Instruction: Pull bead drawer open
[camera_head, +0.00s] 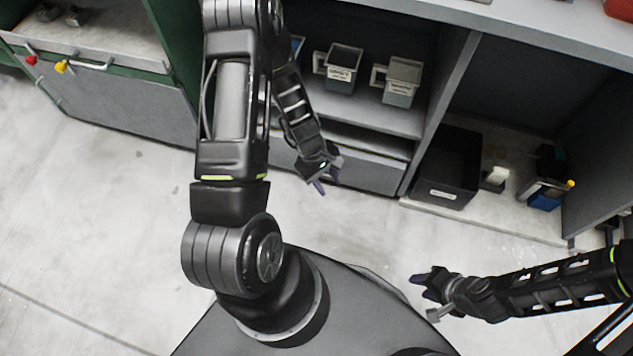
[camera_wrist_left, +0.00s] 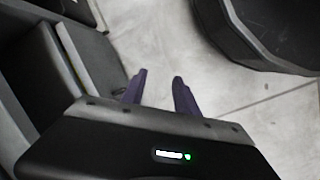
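The grey drawer (camera_head: 370,172) sits low in the grey cabinet, under the shelf with the cups. I cannot tell for sure whether it is shut or slightly out, and my left arm hides its left part. My left gripper (camera_head: 327,181) is in front of the drawer's left part, pointing down toward the floor. In the left wrist view its two purple fingers (camera_wrist_left: 159,88) are apart with nothing between them. Grey and dark cabinet parts show at the left of that view. My right gripper (camera_head: 424,283) is at the lower right, away from the cabinet; its finger gap is unclear.
Two labelled cups (camera_head: 343,68) (camera_head: 401,82) stand on the shelf above the drawer. A black bin (camera_head: 447,170) and a blue-and-black device (camera_head: 546,184) are in the right bay. A green-framed unit (camera_head: 125,95) stands at the left. The floor before the drawer is clear.

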